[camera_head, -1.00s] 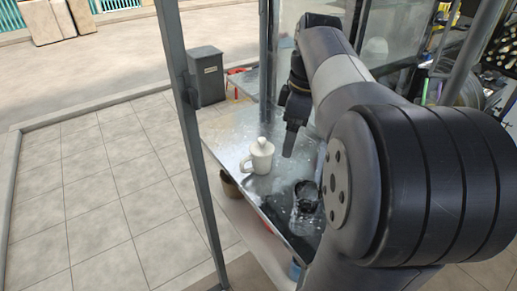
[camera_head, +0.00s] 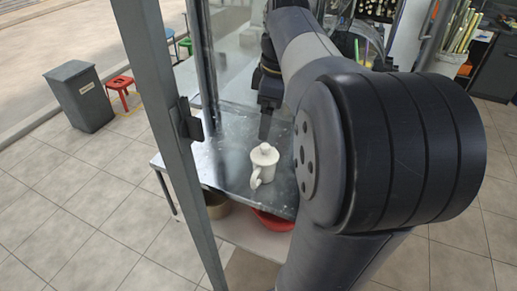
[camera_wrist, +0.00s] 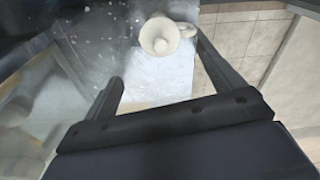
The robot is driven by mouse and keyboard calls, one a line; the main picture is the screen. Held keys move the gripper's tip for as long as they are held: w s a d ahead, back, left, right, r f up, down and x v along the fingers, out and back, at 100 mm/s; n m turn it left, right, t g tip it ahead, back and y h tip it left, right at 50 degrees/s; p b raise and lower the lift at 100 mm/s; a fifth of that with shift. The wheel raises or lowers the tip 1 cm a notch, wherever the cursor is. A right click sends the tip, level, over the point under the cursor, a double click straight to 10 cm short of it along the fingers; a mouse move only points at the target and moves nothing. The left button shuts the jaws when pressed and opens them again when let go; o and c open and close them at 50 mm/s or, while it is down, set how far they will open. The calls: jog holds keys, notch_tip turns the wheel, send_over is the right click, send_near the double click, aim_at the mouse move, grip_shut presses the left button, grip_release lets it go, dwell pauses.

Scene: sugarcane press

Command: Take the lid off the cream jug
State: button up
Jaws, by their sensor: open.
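The cream jug (camera_head: 262,174) is white, with a handle on its left, and stands upright on the metal table. Its white lid (camera_head: 264,153) with a round knob sits on top. In the wrist view the lid (camera_wrist: 160,36) shows from above, with the jug's handle (camera_wrist: 187,29) to its right. My gripper (camera_head: 265,128) points down just above and behind the lid, apart from it. In the wrist view its two fingers (camera_wrist: 157,58) are spread wide with nothing between them; the lid lies beyond the fingertips.
The metal table (camera_head: 228,160) has bare surface left of the jug. A grey metal post (camera_head: 165,110) stands in front on the left, and a glass panel (camera_head: 233,60) rises behind. A red basin (camera_head: 272,221) sits below the table. A grey bin (camera_head: 80,95) and red stool (camera_head: 120,85) stand on the floor.

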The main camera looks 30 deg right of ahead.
aim_at(265, 145)
jog(key=f, duration=1)
jog(key=shift+w+a, duration=0.15)
jog(key=shift+a, duration=0.25)
jog(key=shift+c, duration=0.4)
jog(key=c, duration=1)
jog(key=shift+o, duration=0.2)
jog(key=shift+r, duration=0.1)
